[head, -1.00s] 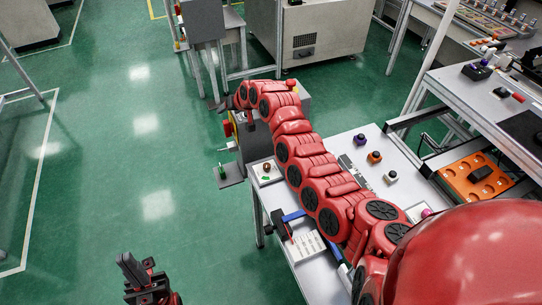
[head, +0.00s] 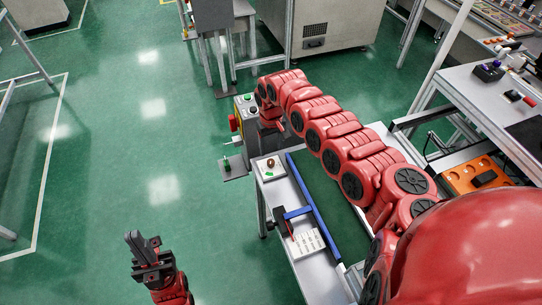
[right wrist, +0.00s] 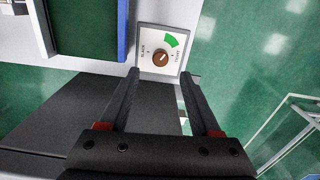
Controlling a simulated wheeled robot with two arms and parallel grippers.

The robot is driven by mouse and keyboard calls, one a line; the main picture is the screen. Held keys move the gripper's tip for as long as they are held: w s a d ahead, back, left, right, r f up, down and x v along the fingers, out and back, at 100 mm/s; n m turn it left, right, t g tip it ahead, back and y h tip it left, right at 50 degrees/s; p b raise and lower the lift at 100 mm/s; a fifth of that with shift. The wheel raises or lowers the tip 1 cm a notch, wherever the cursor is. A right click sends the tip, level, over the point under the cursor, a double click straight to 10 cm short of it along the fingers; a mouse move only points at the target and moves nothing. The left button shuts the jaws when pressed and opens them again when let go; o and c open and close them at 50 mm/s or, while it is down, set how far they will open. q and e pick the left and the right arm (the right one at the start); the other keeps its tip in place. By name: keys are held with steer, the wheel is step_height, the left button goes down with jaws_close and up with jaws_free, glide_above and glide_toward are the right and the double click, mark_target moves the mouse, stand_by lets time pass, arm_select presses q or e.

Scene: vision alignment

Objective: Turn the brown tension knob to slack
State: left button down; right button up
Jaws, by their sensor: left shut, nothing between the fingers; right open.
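The brown tension knob (right wrist: 160,58) sits on a small white square panel (right wrist: 146,70) with SLACK on the left, TIGHT on the right and a green arc at the upper right. Its pale pointer mark is too small to read surely. The knob also shows in the head view (head: 270,163), at the far left corner of the bench. My right gripper (right wrist: 160,78) is open, its fingers on either side of the panel's near part in the wrist view; no contact with the knob is visible. My left gripper (head: 138,245) is shut and empty, over the floor at lower left.
A dark green belt (head: 328,200) with a blue rail (head: 315,208) runs beside the panel. A control box (head: 245,105) stands beyond the knob. An orange tray (head: 470,178) is at right.

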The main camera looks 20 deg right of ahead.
mark_target(271, 161)
step_height(271, 161, down, 8)
steer(key=shift+r, duration=0.25)
jaws_close()
stand_by(0.3)
